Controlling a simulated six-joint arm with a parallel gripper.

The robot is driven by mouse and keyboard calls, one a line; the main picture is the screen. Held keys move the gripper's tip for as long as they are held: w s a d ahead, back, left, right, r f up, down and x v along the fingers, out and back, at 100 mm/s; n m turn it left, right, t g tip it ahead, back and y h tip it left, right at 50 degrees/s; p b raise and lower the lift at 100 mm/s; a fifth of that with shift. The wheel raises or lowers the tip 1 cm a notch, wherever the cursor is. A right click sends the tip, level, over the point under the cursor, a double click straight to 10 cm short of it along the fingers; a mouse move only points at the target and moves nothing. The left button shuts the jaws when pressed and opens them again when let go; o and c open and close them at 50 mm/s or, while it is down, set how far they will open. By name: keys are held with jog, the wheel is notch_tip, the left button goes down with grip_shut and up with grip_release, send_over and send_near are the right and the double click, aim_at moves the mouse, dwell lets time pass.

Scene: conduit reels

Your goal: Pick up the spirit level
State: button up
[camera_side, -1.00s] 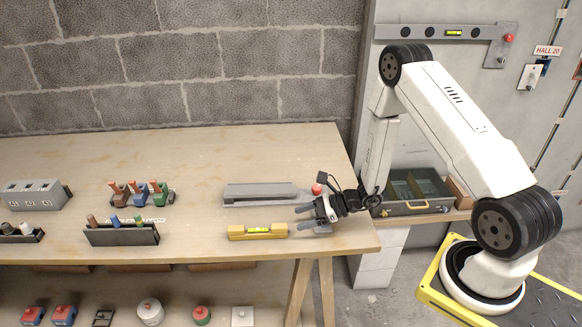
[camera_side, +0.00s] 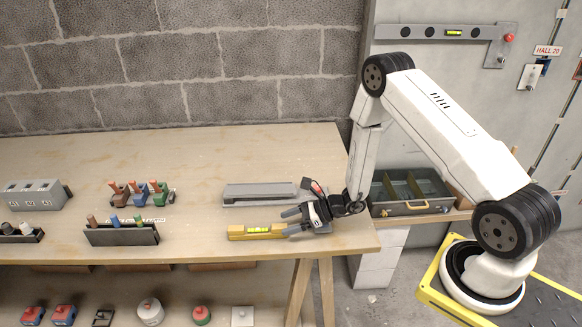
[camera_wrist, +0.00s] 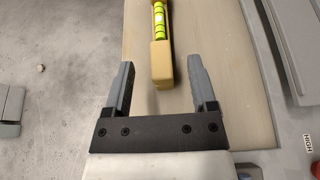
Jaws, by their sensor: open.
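The spirit level is a yellow bar with a bright green vial. In the side view the level (camera_side: 243,232) lies on the workbench near its front right edge. My gripper (camera_side: 288,221) is low over the bench at the level's right end, which it partly hides. In the wrist view the level (camera_wrist: 161,68) points end-on towards my gripper (camera_wrist: 160,83), and its near end lies between the two open fingertips. The fingers are apart, with a gap on each side of the level. The level's far end is cut off by the top of the wrist view.
A grey rail-like tool (camera_side: 260,194) lies behind the level on the bench (camera_side: 200,165). Coloured-handled pieces in a rack (camera_side: 122,235) stand to the left. A grey toolbox (camera_side: 408,208) is right of the bench. The bench between rack and level is clear.

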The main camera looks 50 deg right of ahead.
aim_at(277, 226)
jog(key=shift+x, duration=1.85)
grip_shut()
